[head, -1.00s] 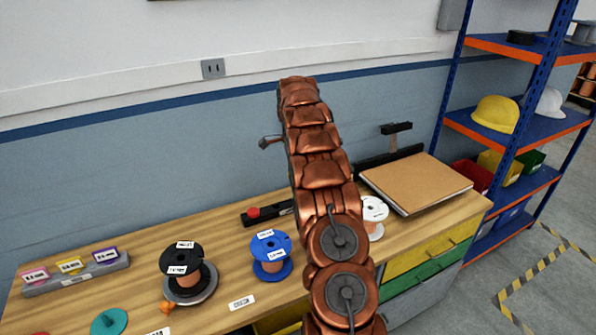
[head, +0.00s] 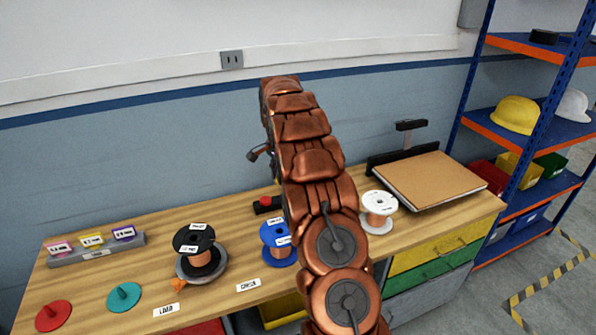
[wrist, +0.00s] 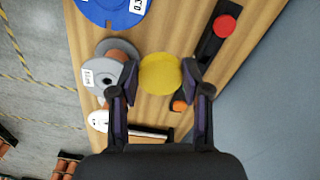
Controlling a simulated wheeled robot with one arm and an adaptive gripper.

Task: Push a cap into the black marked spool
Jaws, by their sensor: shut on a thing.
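My gripper (wrist: 160,80) is shut on a yellow cap (wrist: 160,73), held between its two fingertips in the wrist view. In the head view my arm hides most of the gripper and the cap. The black spool (head: 194,240), with white labels and copper wire, stands upright on a round grey base on the bench, left of my arm. It is not in the wrist view. A teal cap (head: 124,297) and a red cap (head: 53,315) lie on the bench to its left, each with a small knob on top.
A blue spool (head: 274,240) is partly behind my arm, and a white spool (head: 379,210) stands right of it. A grey spool (wrist: 113,65) shows beside the held cap.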

